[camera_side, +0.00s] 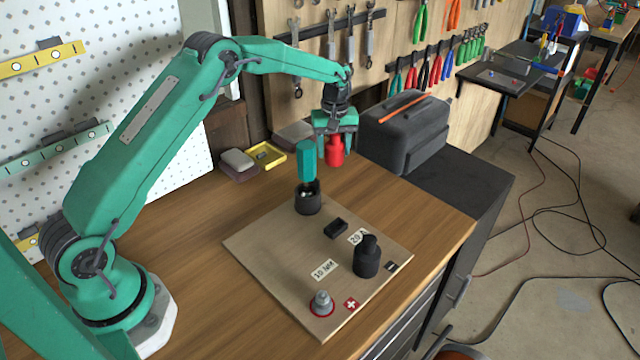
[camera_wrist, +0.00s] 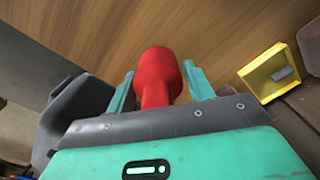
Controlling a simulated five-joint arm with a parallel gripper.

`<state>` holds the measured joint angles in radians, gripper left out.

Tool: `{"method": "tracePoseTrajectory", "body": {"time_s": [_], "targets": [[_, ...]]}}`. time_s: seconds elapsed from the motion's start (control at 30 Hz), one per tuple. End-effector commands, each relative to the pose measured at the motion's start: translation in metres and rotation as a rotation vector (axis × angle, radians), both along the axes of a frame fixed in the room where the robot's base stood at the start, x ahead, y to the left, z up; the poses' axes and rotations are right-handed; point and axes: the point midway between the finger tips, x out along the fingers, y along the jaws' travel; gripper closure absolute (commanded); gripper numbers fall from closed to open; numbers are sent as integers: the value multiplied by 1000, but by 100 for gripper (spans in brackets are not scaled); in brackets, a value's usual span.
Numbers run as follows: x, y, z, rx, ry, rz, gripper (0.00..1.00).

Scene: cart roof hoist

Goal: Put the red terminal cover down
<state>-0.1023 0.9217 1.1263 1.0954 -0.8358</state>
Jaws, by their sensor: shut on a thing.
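The red terminal cover (camera_side: 334,152) hangs upright in my gripper (camera_side: 336,132), held in the air past the back edge of the wooden board. In the wrist view the red cover (camera_wrist: 158,76) sits between the two green fingers of my gripper (camera_wrist: 160,88). The bare metal terminal post (camera_side: 321,303) stands in a red ring at the board's front corner, beside a small plus label (camera_side: 351,304).
The wooden board (camera_side: 262,246) also bears a black-capped terminal (camera_side: 367,257), a small black block (camera_side: 335,228) and a dark holder (camera_side: 307,202) with the teal tool upright. A yellow tray (camera_side: 268,157) and black toolbox (camera_side: 405,133) stand behind. The bench left of the board is clear.

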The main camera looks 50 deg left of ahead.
Motion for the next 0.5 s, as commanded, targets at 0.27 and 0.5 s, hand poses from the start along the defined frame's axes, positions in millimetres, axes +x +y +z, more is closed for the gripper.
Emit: {"method": "tracePoseTrajectory", "body": {"time_s": [0.27,0.5], "targets": [[0,0,-20,0,-1,0,84],[0,0,-20,-1,-1,0,84]]}}
